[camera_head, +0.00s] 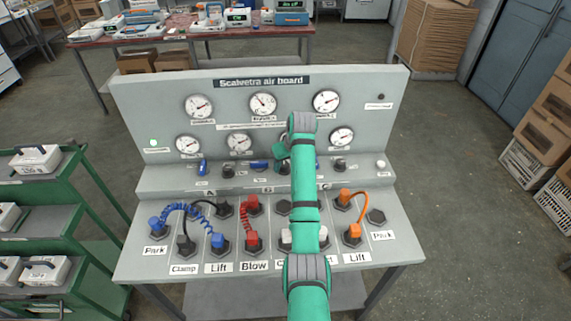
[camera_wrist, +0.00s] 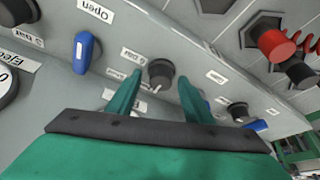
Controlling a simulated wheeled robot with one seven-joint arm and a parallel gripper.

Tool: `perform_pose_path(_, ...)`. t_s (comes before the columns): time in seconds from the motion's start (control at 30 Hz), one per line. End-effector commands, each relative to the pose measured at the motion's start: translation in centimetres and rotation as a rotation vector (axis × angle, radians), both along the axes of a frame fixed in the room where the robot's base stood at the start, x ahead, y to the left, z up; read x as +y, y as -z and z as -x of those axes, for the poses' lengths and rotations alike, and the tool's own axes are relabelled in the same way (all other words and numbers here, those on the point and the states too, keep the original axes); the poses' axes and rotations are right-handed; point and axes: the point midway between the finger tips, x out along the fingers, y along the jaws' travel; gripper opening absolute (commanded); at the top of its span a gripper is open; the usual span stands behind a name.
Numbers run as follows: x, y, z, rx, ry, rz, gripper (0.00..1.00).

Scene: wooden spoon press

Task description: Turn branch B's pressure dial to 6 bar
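The pressure dial (camera_wrist: 160,70) is a round black knob on the grey sloped panel. It shows in the wrist view with a white mark on its near side and a small label beside it that seems to read "6 bar". My gripper (camera_wrist: 160,80) is open, one green finger on each side of the knob, with visible gaps. In the head view my green arm covers most of this area, above the letter B. The upper middle gauge (camera_head: 263,104) is visible, but its reading is too small to tell. A lower gauge near my gripper is largely hidden.
A blue lever (camera_wrist: 87,52) stands left of the dial in the wrist view, another black knob (camera_wrist: 238,112) to the right. In the head view, blue coiled (camera_head: 185,212) and orange (camera_head: 360,203) hoses cross the lower deck.

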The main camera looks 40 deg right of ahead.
Motion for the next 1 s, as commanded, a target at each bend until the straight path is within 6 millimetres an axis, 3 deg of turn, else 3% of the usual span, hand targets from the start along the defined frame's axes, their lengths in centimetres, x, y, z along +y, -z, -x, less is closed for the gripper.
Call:
perform_pose_path(0.03, 0.06, -0.01, -0.03, 0.0, -0.001, 0.0, 0.35)
perform_pose_path(0.17, 0.09, 0.0, -0.05, 0.0, -0.001, -0.001, 0.06)
perform_pose_path(0.57, 0.23, -0.06, -0.14, -0.001, 0.056, 0.001, 0.07)
perform_pose_path(1.0, 0.52, -0.1, -0.36, -0.005, 0.399, 0.001, 0.07)
